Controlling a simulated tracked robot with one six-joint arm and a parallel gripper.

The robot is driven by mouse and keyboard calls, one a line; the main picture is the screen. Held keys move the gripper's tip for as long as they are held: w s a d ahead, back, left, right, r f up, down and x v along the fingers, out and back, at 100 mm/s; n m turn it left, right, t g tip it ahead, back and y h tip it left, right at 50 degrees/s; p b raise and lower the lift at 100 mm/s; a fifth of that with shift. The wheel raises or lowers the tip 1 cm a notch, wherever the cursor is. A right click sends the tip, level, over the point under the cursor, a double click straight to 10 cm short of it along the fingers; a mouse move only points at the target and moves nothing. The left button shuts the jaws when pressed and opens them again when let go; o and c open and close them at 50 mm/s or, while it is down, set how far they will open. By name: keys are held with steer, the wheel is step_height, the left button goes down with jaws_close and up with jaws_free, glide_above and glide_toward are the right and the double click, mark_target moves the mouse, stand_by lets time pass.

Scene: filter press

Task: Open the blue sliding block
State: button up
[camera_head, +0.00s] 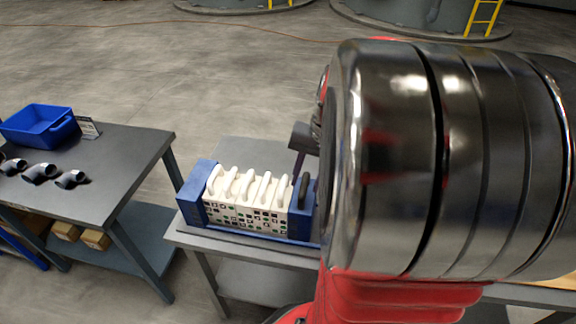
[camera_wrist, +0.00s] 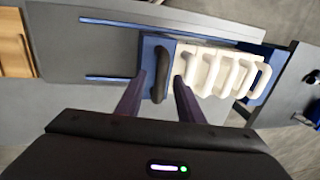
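The filter press stands on a grey table, with a row of white plates (camera_head: 250,187) that have white handles. The blue sliding block (camera_head: 308,216) is at the right end of the row, partly hidden by my arm, and carries a black handle (camera_head: 304,190). In the wrist view the blue block (camera_wrist: 149,50) sits against the white plates (camera_wrist: 205,72). My gripper (camera_wrist: 158,80) is open, its two purple fingers apart. The black handle (camera_wrist: 163,70) shows between the fingertips; I cannot tell contact or exact height. One finger shows in the head view, above the handle.
A blue end block (camera_head: 192,194) closes the row's left end. Blue rails (camera_wrist: 107,78) run along empty room on the block's side away from the plates. A left table (camera_head: 100,160) holds a blue bin (camera_head: 40,124) and several pipe elbows (camera_head: 40,172).

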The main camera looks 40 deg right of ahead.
steer(key=shift+c, duration=0.3)
jaws_close()
stand_by(0.4)
